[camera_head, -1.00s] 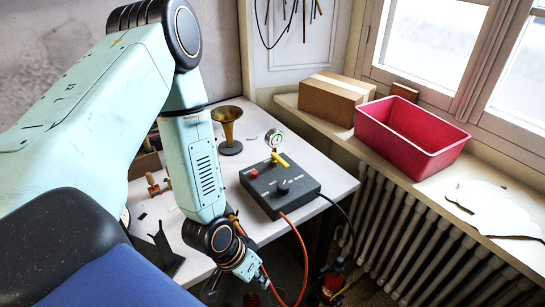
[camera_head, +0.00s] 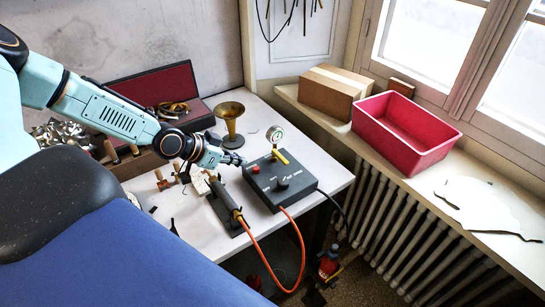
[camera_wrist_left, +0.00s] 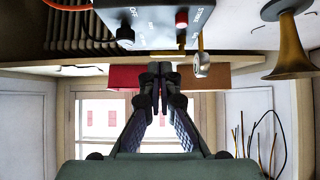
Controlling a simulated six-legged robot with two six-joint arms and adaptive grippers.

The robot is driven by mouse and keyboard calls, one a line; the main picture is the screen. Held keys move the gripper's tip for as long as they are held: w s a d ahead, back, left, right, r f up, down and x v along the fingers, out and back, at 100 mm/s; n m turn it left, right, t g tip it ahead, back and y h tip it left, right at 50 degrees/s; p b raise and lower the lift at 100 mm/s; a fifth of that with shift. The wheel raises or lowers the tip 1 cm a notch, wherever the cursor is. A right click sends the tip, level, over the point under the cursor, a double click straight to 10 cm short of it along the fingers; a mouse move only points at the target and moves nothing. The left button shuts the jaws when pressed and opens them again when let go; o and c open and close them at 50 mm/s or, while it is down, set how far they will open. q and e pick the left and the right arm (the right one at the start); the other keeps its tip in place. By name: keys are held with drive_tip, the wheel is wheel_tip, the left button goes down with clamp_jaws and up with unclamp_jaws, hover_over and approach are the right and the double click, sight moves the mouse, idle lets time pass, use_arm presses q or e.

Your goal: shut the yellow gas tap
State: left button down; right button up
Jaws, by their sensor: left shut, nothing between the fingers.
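The yellow gas tap (camera_head: 281,157) is a small lever at the back edge of the dark grey control box (camera_head: 280,182), just below a round gauge (camera_head: 275,134). In the head view the lever slants down to the right. My left gripper (camera_head: 240,160) is shut and empty, to the left of the tap and apart from it, near the box's back left corner. In the left wrist view the shut fingertips (camera_wrist_left: 156,70) point toward the box (camera_wrist_left: 150,22), which appears upside down. The tap (camera_wrist_left: 200,41) shows there above the gauge (camera_wrist_left: 201,66). My right gripper is out of view.
A brass horn bell (camera_head: 230,122) stands behind my left gripper. A torch (camera_head: 224,194) with an orange hose (camera_head: 258,249) rests on a stand left of the box. A red-lined case (camera_head: 155,88) lies at the back left. A red bin (camera_head: 405,132) sits on the sill.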

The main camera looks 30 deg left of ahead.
sight(280, 160)
use_arm(q)
drive_tip(key=shift+d, duration=0.1)
drive_tip(key=b+x, duration=0.6)
drive_tip(key=x, duration=0.3)
drive_tip(key=shift+w+f+b, duration=0.25)
drive_tip(key=shift+f+b, duration=0.1)
drive_tip(key=shift+f, duration=0.05)
drive_tip(key=w, duration=0.1)
drive_tip(key=w+d, duration=0.1)
drive_tip(key=w, duration=0.1)
drive_tip(key=shift+d, duration=0.1)
drive_tip(key=shift+w+d, duration=0.25)
drive_tip(key=shift+w, duration=0.25)
drive_tip(key=shift+d, duration=0.1)
